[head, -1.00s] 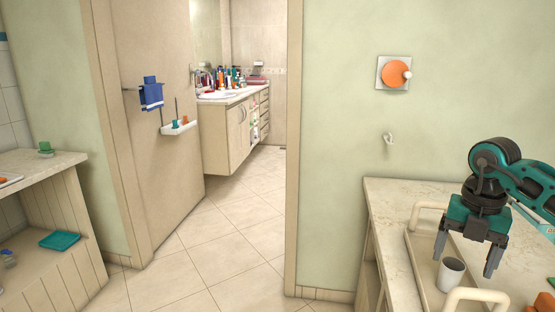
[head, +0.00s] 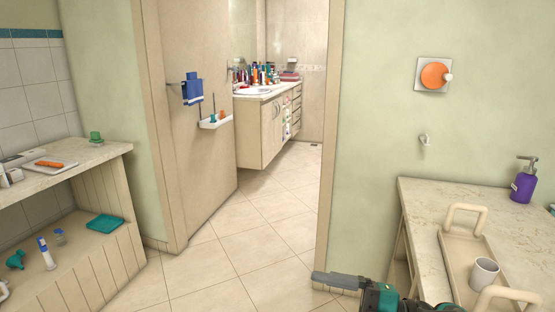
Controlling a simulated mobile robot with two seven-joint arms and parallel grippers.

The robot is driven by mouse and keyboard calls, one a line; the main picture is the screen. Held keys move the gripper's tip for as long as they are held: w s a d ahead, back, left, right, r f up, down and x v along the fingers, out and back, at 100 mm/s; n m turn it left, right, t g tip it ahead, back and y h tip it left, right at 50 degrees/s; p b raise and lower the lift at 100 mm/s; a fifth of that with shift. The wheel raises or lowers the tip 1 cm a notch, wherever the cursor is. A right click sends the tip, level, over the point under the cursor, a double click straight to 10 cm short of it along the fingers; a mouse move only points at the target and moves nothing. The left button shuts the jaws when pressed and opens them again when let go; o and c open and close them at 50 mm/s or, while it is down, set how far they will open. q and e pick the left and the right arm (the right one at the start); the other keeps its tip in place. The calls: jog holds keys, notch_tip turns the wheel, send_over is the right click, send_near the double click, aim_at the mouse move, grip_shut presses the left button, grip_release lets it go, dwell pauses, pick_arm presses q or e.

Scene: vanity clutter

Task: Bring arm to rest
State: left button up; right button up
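My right gripper (head: 330,279) is low at the bottom edge of the head view, in front of the door frame. Its grey finger part points left and its teal body is cut off by the picture edge. I cannot tell whether it is open or shut, and nothing shows in it. My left gripper is not in view. A white cup (head: 484,274) stands upright in a beige tray (head: 458,249) on the right counter, apart from the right gripper.
The right counter (head: 420,198) also holds a purple soap dispenser (head: 523,182). A left shelf unit (head: 90,156) carries small items. A doorway opens onto a clear tiled floor (head: 262,212) and a vanity cabinet (head: 262,130) with crowded bottles.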

jog(key=d+f+m+t+h+p, duration=0.1)
jog(key=d+f+m+t+h, duration=0.35)
jog(key=m, duration=0.45)
jog(key=d+f+m+t+h, duration=0.1)
jog(key=f+m+t+h, duration=0.3)
jog(key=m+t+h, duration=0.4)
jog(key=s+d+f+m+g+h, duration=0.3)
jog(key=s+f+m+g, duration=0.3)
jog(key=s+f, duration=0.6)
jog(key=shift+s+d+f+m+p, duration=0.2)
jog(key=shift+d+f+m+p, duration=0.3)
jog(key=shift+m, duration=0.3)
jog(key=shift+r+g, duration=0.1)
jog(key=shift+g, duration=0.15)
